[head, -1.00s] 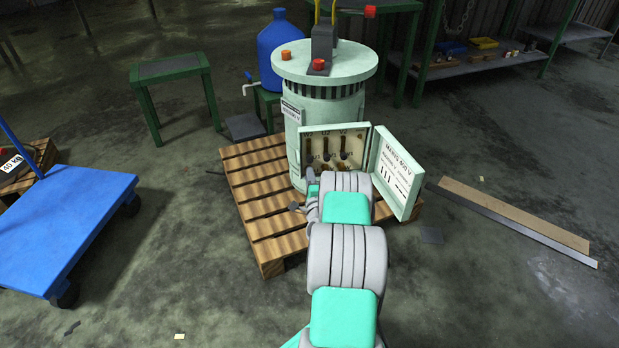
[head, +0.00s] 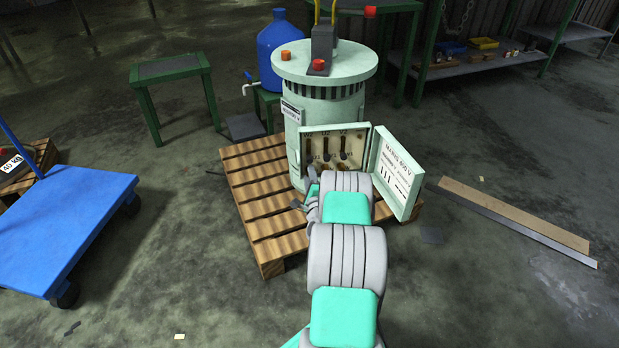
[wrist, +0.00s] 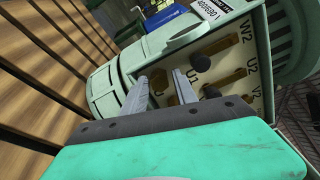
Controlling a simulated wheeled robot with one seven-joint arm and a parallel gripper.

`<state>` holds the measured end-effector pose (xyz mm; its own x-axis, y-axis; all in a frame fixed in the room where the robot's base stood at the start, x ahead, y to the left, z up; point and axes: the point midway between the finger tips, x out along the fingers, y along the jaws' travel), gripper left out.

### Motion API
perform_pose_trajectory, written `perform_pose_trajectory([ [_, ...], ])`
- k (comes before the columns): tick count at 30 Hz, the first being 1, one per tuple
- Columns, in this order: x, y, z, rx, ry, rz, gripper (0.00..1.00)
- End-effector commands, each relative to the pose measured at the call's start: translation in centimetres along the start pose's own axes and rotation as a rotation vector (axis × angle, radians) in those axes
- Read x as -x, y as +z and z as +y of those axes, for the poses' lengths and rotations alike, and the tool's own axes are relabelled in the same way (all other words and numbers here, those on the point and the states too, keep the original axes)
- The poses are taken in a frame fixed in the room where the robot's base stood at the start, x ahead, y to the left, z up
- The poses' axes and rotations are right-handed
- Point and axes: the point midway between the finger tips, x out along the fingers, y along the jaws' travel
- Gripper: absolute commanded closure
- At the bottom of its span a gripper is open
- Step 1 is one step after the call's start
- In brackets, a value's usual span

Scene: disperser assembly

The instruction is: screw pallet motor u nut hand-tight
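The pale green motor (head: 312,112) stands upright on a wooden pallet (head: 262,217). Its terminal box (head: 361,142) is open, showing labelled terminals with dark tips and brass-coloured parts. In the wrist view the U1 label and a dark-tipped terminal (wrist: 200,62) lie just right of my fingers. My gripper (wrist: 163,82) has two grey fingers apart, pointing at the left side of the terminal box. A brass-coloured part shows behind the gap between them; I see nothing clearly clamped. I cannot make out the U nut itself. In the head view my arm hides the box's lower part.
The box's open cover (head: 397,172) stands out to the right of the terminals, close to my arm. A blue cart (head: 65,225) is at the left. A green stool (head: 172,72) and blue jug (head: 283,50) are behind. Planks (head: 515,215) lie on the floor at right.

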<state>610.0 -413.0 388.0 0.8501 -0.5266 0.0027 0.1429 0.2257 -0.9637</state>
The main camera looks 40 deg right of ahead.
Motion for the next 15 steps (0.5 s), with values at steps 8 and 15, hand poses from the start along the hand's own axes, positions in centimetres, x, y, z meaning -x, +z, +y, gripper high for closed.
perform_pose_trajectory([
  [8, 0.1, 0.0, 0.1, 0.0, 0.002, 0.001, 0.55],
  [15, 1.8, -0.1, 0.1, -0.002, 0.005, 0.002, 0.55],
])
